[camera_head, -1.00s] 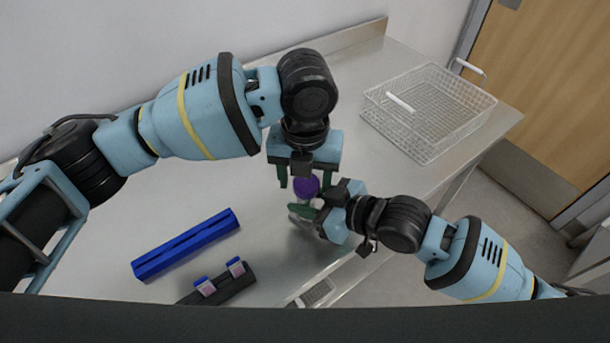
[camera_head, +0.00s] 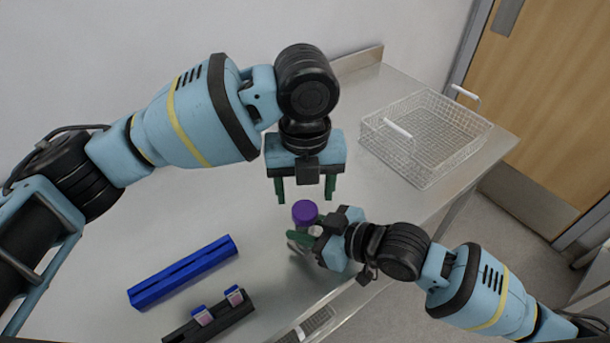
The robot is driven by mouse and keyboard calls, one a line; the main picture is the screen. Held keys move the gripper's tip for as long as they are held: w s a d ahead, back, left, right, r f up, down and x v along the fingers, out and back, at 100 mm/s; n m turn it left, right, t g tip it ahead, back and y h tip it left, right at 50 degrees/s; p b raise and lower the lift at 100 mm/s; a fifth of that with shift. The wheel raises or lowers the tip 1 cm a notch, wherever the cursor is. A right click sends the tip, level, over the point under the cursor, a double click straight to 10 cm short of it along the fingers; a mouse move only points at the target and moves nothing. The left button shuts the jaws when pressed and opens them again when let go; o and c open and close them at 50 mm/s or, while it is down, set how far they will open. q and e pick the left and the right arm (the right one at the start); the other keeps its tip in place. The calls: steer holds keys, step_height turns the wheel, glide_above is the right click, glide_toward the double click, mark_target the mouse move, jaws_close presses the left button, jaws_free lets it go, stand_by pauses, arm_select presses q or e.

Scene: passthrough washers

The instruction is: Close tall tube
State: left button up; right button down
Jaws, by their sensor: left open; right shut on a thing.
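The tall tube (camera_head: 302,239) has a purple cap (camera_head: 305,211) on its top. Most of the tube's body is hidden by my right gripper, and I cannot tell how tightly the cap sits. My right gripper (camera_head: 307,242) is shut on the tube near the front edge of the table. My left gripper (camera_head: 305,195) is open and empty, pointing down, just above and behind the cap and apart from it.
A blue rack (camera_head: 183,272) lies on the metal table (camera_head: 215,215) at the left. A black rack (camera_head: 210,318) with two pink-and-blue capped items stands nearer the front. A white wire basket (camera_head: 425,138) sits at the back right. The table's middle left is clear.

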arm_select(q)
steer(key=n, duration=0.5)
steer(key=shift+r, duration=0.2)
steer(key=n, duration=0.4)
steer(key=shift+r+n, duration=0.2)
steer(key=shift+n, duration=0.1)
steer(key=n, duration=0.4)
steer(key=shift+r+n, duration=0.2)
steer(key=shift+n, duration=0.1)
steer(key=n, duration=0.4)
steer(key=shift+r+n, duration=0.2)
steer(key=shift+n, duration=0.1)
steer(key=n, duration=0.4)
steer(key=shift+r+n, duration=0.2)
steer(key=shift+n, duration=0.2)
steer(key=n, duration=0.4)
steer(key=shift+r+n, duration=0.2)
steer(key=shift+n, duration=0.1)
steer(key=n, duration=0.4)
steer(key=shift+r+n, duration=0.2)
steer(key=shift+n, duration=0.1)
steer(key=n, duration=0.5)
steer(key=shift+r, duration=0.2)
